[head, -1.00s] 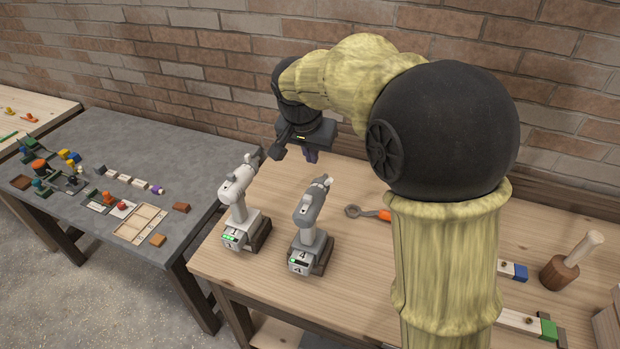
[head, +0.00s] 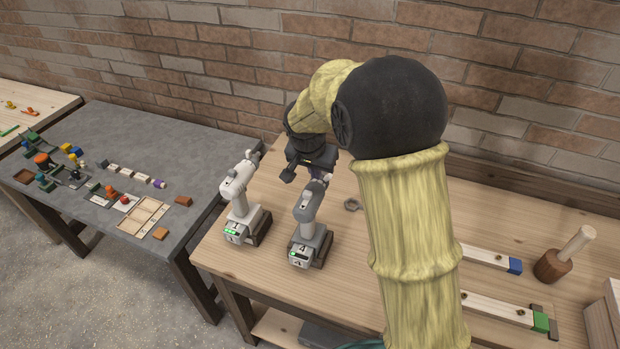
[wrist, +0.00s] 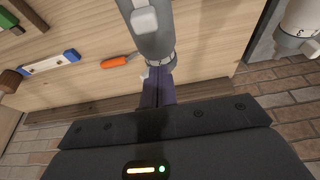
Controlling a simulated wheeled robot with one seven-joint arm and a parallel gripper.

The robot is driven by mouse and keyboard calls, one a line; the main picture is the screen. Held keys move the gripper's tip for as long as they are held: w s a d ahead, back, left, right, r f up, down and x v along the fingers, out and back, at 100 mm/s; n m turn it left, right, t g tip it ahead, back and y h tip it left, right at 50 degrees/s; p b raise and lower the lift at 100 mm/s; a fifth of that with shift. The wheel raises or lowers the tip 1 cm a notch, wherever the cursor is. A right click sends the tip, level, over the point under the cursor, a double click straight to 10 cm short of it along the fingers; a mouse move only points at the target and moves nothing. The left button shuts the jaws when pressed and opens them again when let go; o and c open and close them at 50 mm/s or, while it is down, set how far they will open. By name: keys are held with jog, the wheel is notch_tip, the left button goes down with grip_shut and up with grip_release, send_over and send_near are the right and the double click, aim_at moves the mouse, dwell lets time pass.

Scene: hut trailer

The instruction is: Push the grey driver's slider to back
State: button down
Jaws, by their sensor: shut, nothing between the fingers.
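The grey driver (head: 307,206) stands upright on its battery base near the front of the wooden bench. It also shows in the wrist view (wrist: 155,43), seen from above, with a pale block (wrist: 145,20) on its top that may be the slider. My gripper (head: 318,177) is at the upper end of the grey driver. In the wrist view its purple fingers (wrist: 158,82) are together and empty, their tips right by the end of the driver's head. I cannot tell whether they touch it. My gripper partly hides the driver's top in the head view.
A white driver (head: 240,195) stands close on the left, also in the wrist view (wrist: 299,25). A mallet (head: 565,255) stands at the right. The brick wall is close behind the bench.

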aim_at(307, 193)
jog(key=s+p, duration=0.1)
jog(key=s+a, duration=0.1)
jog(key=s, duration=0.1)
jog(key=shift+s+a+f+p, duration=0.1)
jog(key=shift+s+f+p, duration=0.1)
jog(key=shift+s+p, duration=0.15)
jog(key=shift+w+f, duration=0.1)
jog(key=shift+f, duration=0.05)
jog(key=shift+s+a+f+b, duration=0.15)
jog(key=shift+s+a+b, duration=0.1)
jog(key=shift+s+b, duration=0.4)
jog(key=shift+s+a+b, duration=0.2)
jog(key=shift+s+b, duration=0.25)
jog(key=shift+s, duration=0.1)
jog(key=shift+w+r, duration=0.1)
jog(key=shift+r, duration=0.1)
